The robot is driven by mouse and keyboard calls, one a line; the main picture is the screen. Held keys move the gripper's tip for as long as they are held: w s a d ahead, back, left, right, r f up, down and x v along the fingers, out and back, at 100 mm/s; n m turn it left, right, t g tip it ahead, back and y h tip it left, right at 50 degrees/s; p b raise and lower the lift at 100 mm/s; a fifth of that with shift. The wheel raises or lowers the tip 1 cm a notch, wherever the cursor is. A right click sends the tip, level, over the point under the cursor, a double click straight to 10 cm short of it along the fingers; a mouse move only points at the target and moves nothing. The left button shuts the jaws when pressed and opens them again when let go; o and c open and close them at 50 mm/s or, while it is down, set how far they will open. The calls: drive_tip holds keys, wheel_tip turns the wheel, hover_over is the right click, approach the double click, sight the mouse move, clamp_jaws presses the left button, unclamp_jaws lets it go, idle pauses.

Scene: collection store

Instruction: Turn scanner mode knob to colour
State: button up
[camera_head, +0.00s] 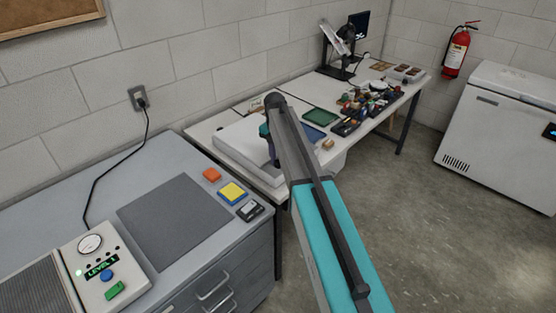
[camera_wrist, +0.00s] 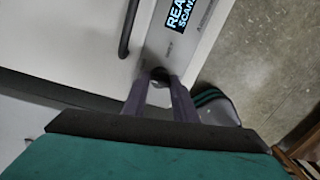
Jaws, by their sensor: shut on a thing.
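The scanner (camera_head: 238,138) is a pale flat box on the white table, partly hidden behind my arm in the head view. In the wrist view its pale body (camera_wrist: 95,38) fills the upper left, with a lit display (camera_wrist: 181,14) at the top. The dark round mode knob (camera_wrist: 158,74) sits on the panel below the display. My gripper (camera_wrist: 160,84) is shut on the knob, one finger on each side. The knob's pointer and its mode marks are too small or hidden to read. In the head view my arm hides the gripper tips and the knob.
A dark handle (camera_wrist: 128,30) lies left of the knob. A grey cabinet (camera_head: 90,200) with a mat, colour blocks and a control box stands at the left. Small items crowd the white table (camera_head: 395,102) beyond the scanner. The floor (camera_head: 420,210) at right is clear.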

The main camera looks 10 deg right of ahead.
sight(276, 159)
drive_tip(key=shift+w+a+r, duration=0.15)
drive_tip(key=o, duration=0.7)
drive_tip(key=shift+o, duration=0.2)
wheel_tip(276, 159, up, 14)
drive_tip(key=b, duration=0.2)
drive_tip(key=shift+w+a+b, duration=0.15)
drive_tip(key=shift+a+b, duration=0.05)
drive_tip(key=shift+b, duration=0.15)
drive_tip(key=shift+f, duration=0.25)
